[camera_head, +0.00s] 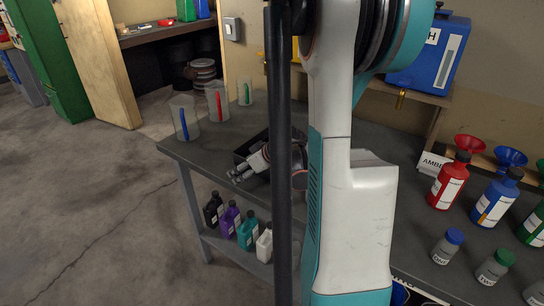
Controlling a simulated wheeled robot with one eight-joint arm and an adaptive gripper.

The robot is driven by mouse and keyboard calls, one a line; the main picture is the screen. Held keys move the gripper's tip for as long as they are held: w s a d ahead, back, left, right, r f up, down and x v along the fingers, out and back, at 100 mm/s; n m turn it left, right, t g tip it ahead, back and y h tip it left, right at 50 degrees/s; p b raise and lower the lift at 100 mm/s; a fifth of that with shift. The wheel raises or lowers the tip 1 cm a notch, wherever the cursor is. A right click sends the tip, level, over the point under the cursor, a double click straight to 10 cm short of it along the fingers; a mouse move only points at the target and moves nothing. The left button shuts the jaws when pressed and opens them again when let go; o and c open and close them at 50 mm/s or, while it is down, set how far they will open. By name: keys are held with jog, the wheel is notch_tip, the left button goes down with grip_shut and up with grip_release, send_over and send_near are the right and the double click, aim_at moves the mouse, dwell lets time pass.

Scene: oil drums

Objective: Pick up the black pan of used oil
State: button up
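The black pan (243,154) lies on the dark workbench top, mostly hidden behind my arm, the dark upright pole and my gripper. Only part of its dark rim and wall shows, and I cannot see any oil in it. My gripper (240,174) is in front of the pan in the picture, pointing left and low over the bench. Its grey fingers show at the pan's near side. I cannot tell whether they touch the pan or how far apart they are.
The workbench (211,147) has clear measuring jugs (217,102) at its far left corner. Red (449,182) and blue (494,200) bottles, funnels and small grey jars stand at the right. Several bottles (230,221) stand on the lower shelf. The floor at left is free.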

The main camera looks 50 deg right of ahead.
jog(key=c, duration=0.9)
jog(key=shift+o, duration=0.2)
jog(key=shift+r, duration=0.2)
